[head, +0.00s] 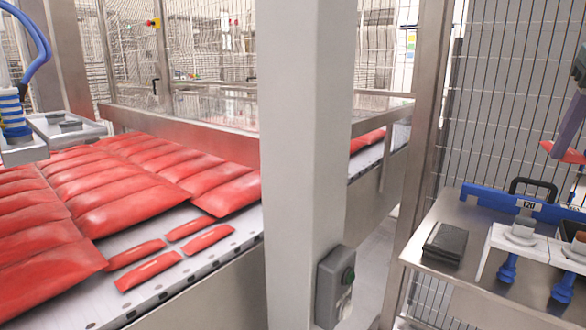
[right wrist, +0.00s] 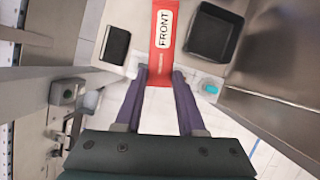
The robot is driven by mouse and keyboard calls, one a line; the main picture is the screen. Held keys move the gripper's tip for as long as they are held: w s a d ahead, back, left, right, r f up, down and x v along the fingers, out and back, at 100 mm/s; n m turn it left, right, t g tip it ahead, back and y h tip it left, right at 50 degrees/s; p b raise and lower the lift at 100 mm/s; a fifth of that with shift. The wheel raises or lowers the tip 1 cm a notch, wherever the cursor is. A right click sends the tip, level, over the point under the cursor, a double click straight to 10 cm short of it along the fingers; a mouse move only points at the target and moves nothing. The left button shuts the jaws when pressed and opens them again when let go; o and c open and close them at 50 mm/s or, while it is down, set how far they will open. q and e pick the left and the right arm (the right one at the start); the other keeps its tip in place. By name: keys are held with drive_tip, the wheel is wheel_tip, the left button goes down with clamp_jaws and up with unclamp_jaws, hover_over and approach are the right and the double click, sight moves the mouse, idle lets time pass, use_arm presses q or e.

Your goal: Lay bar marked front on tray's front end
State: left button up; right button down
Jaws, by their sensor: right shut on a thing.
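My right gripper (right wrist: 160,72) is shut on the near end of a flat red bar (right wrist: 163,32) with a white label reading FRONT. The bar runs up out of the right wrist view between the purple fingers. In the head view my right gripper (head: 568,128) is at the upper right edge, above the steel bench, with part of the red bar (head: 560,153) showing. A dark square tray (right wrist: 238,20) with a raised rim is right of the bar in the right wrist view; I cannot tell whether it is the task's tray. My left gripper is not in view.
The steel bench (head: 455,215) carries a black block (head: 445,243), a blue bar (head: 480,197) and white blocks with blue suction cups (head: 507,267). A pale post (head: 300,130) with a switch box (head: 337,283) stands mid-view. Red pouches (head: 135,200) cover the conveyor at left.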

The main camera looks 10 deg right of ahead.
drive_tip(key=s+a+r+n+y+p, duration=0.1)
drive_tip(key=a+r+n+y+p, duration=0.25)
drive_tip(key=a+n, duration=0.45)
drive_tip(key=s+a+r+n+y+p, duration=0.2)
drive_tip(key=a+r+n+y, duration=0.15)
drive_tip(key=a+n, duration=0.5)
drive_tip(key=s+a+r+n+g+p, duration=0.5)
drive_tip(key=s+a+r+n, duration=0.4)
drive_tip(key=n, duration=0.7)
wheel_tip(320, 180, up, 31)
drive_tip(key=s+n+g+h+p, duration=0.1)
drive_tip(key=n+p, duration=0.4)
drive_tip(key=p, duration=1.3)
drive_tip(key=s+a+n+g+h+p, duration=0.1)
drive_tip(key=n+p, duration=0.5)
drive_tip(key=p, duration=1.2)
drive_tip(key=shift+s+a+g+h+p, duration=0.15)
drive_tip(key=shift+s+g+h+p, duration=0.3)
drive_tip(key=shift+h, duration=0.65)
drive_tip(key=shift+w+f, duration=0.1)
